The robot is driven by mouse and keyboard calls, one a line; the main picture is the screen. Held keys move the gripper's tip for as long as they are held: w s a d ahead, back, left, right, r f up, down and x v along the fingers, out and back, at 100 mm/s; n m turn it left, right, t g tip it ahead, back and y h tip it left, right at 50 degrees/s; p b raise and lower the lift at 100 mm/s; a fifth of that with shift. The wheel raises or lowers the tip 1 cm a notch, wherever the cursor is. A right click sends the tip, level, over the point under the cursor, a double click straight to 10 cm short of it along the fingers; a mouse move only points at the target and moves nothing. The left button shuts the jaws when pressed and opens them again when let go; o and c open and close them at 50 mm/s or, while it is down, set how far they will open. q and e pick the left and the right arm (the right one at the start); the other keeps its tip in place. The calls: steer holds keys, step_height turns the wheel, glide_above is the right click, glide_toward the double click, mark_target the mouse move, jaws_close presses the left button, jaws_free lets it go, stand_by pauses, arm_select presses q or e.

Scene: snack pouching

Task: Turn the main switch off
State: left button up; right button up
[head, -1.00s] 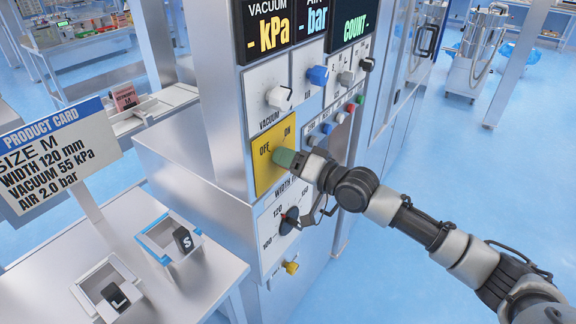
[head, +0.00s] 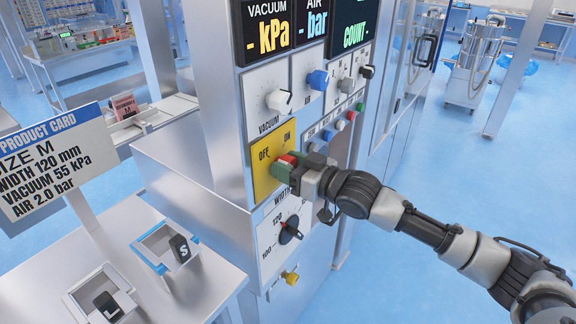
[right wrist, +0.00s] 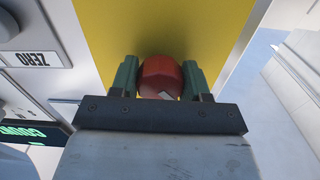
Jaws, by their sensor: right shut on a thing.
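The main switch is a red knob (head: 289,159) on a yellow plate (head: 262,180) marked OFF on the left and ON on the right. My right gripper (head: 285,167) is at the plate with its green fingers on the knob. In the right wrist view the red knob (right wrist: 160,77) sits between the two green fingertips (right wrist: 159,80), which are shut on it. A small pale mark shows on the knob's lower edge, partly hidden by the gripper, and I cannot tell which way the knob points. My left gripper is not in view.
Above the plate are a white vacuum knob (head: 279,100) and a blue air knob (head: 318,79). Below it is a width dial (head: 290,229) with a yellow knob (head: 290,277) under it. A table (head: 205,285) with small trays and a product card (head: 55,160) stand at the left.

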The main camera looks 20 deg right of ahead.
steer(key=shift+n, duration=0.4)
steer(key=o, duration=0.9)
steer(key=shift+o, duration=0.2)
steer(key=shift+s+d, duration=0.1)
steer(key=b+v, duration=0.3)
steer(key=v, duration=0.7)
steer(key=shift+s+d, duration=0.2)
